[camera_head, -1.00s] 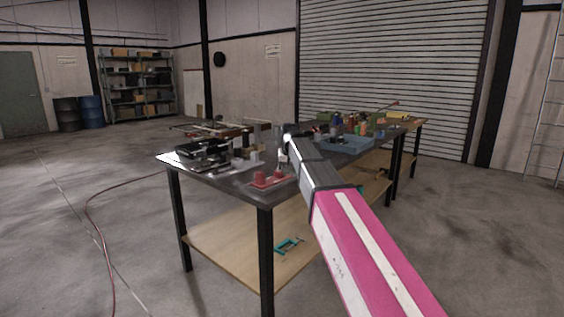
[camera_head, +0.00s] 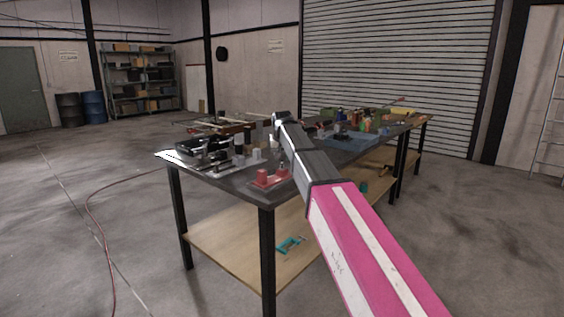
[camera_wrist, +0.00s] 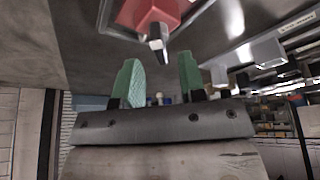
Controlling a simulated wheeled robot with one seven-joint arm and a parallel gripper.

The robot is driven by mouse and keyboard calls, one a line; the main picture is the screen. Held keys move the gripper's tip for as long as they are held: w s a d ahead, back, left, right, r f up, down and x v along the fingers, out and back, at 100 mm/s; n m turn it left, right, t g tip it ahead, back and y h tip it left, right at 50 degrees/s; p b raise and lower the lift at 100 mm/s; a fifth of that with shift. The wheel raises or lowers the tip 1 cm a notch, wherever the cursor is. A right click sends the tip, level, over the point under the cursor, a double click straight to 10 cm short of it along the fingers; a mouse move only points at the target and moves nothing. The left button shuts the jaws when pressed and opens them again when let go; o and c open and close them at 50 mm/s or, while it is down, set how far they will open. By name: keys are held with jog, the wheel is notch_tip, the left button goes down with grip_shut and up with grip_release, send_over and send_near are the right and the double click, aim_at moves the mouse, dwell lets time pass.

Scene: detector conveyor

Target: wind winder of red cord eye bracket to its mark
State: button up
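The red cord eye bracket (camera_head: 268,179) sits on a plate near the front edge of the dark worktable, at the table's near corner. In the wrist view its red block (camera_wrist: 150,12) shows at the top, partly cut off. A small dark and silver winder (camera_wrist: 158,43) sticks out of the block. My gripper (camera_wrist: 160,75) is open, with two green fingers set well apart and nothing between them. The winder appears beyond the fingertips, roughly in line with the gap and apart from them. The mark cannot be made out. In the head view my arm's end hides the fingers.
Dark machine parts (camera_head: 205,150) stand on the table left of the bracket, with small pale blocks (camera_head: 257,155) behind it. A blue tray (camera_head: 350,143) and several bottles are farther right. A teal clamp (camera_head: 290,245) lies on the lower shelf.

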jog(key=shift+x, duration=1.4)
grip_shut()
jog(key=shift+m, duration=0.3)
jog(key=m+h, duration=0.1)
jog(key=m, duration=0.3)
jog(key=shift+a+h, duration=0.15)
jog(key=shift+h, duration=0.25)
jog(key=shift+m+g+h, duration=0.5)
jog(key=shift+m+h, duration=0.1)
jog(key=shift+m, duration=1.5)
